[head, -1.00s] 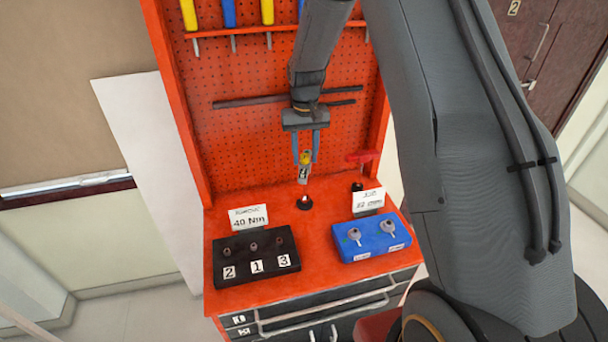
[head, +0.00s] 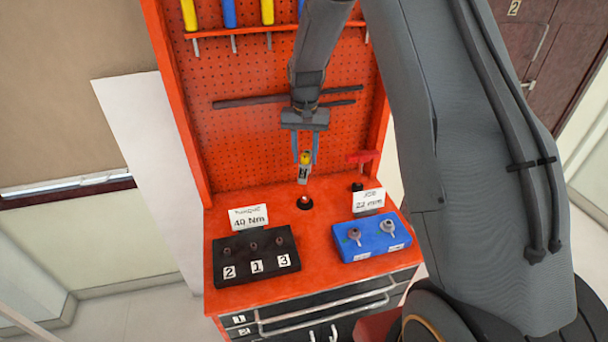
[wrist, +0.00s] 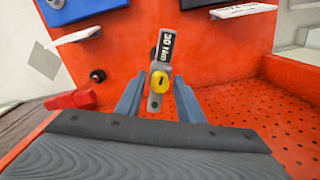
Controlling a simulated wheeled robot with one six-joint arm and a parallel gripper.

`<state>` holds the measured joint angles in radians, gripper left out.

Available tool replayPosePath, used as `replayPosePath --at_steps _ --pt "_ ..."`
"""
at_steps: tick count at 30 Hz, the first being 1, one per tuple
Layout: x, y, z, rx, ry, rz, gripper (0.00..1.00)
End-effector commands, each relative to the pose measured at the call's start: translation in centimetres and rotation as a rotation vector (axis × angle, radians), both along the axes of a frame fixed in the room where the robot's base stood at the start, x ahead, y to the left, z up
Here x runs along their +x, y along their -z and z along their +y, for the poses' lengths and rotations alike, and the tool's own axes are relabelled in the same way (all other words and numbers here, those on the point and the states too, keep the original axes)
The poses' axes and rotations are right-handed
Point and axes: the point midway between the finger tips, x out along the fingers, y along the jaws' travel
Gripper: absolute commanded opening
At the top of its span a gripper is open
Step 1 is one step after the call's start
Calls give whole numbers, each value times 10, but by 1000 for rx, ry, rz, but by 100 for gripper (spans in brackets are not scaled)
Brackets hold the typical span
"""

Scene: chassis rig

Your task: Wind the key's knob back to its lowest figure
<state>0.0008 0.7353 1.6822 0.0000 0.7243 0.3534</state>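The key (head: 303,174) is a small grey upright tool with a yellow knob (head: 305,157) on top, above a dark round holder (head: 305,203) on the red bench. In the wrist view the yellow knob (wrist: 160,83) sits between my fingers, with a black label (wrist: 166,46) beside it that seems to read 30 Nm. My gripper (head: 305,150) is above the key, its two blue-grey fingers on either side of the knob. In the wrist view my gripper (wrist: 159,90) shows gaps between both fingers and the knob. The knob's own figures are too small to read.
A black block (head: 256,277) with sockets numbered 2, 1, 3 stands front left, beside a 40 Nm card (head: 248,218). A blue block (head: 372,252) stands right, with a 22 mm card (head: 368,201). A red T-handle (head: 362,157) is right of the key. The pegboard (head: 270,100) rises behind.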

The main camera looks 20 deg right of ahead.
Motion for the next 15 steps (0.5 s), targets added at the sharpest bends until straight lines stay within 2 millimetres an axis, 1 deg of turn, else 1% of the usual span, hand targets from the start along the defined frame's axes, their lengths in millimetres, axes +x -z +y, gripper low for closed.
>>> replayPosePath --at_steps 9,15 --pt "0 0 0 0 406 0 34" --pt "0 0 0 0 630 0 34"
